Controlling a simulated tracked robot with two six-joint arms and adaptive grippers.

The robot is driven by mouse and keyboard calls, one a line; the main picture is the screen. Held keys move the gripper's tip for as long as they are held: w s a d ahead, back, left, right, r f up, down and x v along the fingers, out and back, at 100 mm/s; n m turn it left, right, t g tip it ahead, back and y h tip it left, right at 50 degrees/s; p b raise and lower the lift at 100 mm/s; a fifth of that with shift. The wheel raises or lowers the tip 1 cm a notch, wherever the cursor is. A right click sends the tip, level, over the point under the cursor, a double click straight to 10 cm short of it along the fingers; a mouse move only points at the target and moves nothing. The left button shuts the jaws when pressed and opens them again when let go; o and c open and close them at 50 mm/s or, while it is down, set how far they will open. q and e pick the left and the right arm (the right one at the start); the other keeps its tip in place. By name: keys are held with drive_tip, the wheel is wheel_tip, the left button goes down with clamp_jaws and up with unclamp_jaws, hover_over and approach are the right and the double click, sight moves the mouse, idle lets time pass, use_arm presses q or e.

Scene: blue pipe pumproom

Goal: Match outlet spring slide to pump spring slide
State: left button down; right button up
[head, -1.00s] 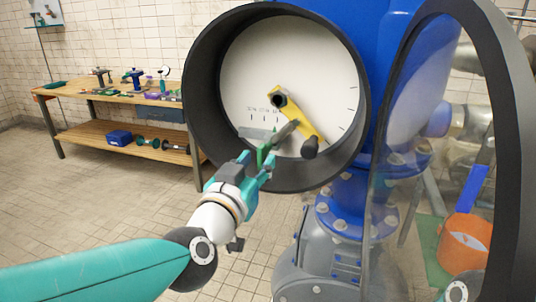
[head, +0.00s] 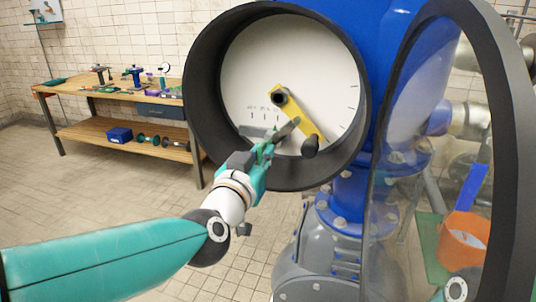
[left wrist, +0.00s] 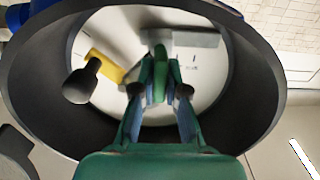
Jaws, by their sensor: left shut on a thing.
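A round white dial (head: 245,75) sits deep inside a black housing (head: 200,100), whose glass cover (head: 400,150) stands open at the right. A yellow lever (head: 298,113) with a dark knob (head: 310,146) crosses the dial. Beside it a grey slide (head: 258,132) lies low on the face; it shows in the left wrist view (left wrist: 185,38). My left gripper (head: 266,148) reaches into the housing, shut on a green upright piece (left wrist: 160,75). How this piece joins the grey slide is hidden. Which slide is outlet and which is pump I cannot tell. My right gripper is not in view.
The housing rim surrounds my left gripper. A blue pipe (head: 350,200) and grey pump body (head: 320,265) stand below. A wooden bench (head: 75,92) with tools is at the back left. An orange bucket (head: 462,240) shows through the glass. The floor at left is clear.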

use_arm(q)
drive_tip(key=a+b, duration=0.1)
drive_tip(key=a, duration=0.1)
drive_tip(key=w+a+b, duration=0.1)
drive_tip(key=a, duration=0.1)
drive_tip(key=w+a+b, duration=0.1)
drive_tip(key=a, duration=0.1)
drive_tip(key=shift+f, duration=0.1)
drive_tip(key=shift+s+d+r, duration=0.1)
drive_tip(key=shift+d+r, duration=0.05)
drive_tip(key=shift+r, duration=0.05)
drive_tip(key=c, duration=1.2)
unclamp_jaws()
drive_tip(key=shift+s, duration=0.1)
drive_tip(key=v, duration=1.1)
drive_tip(key=shift+s, duration=0.35)
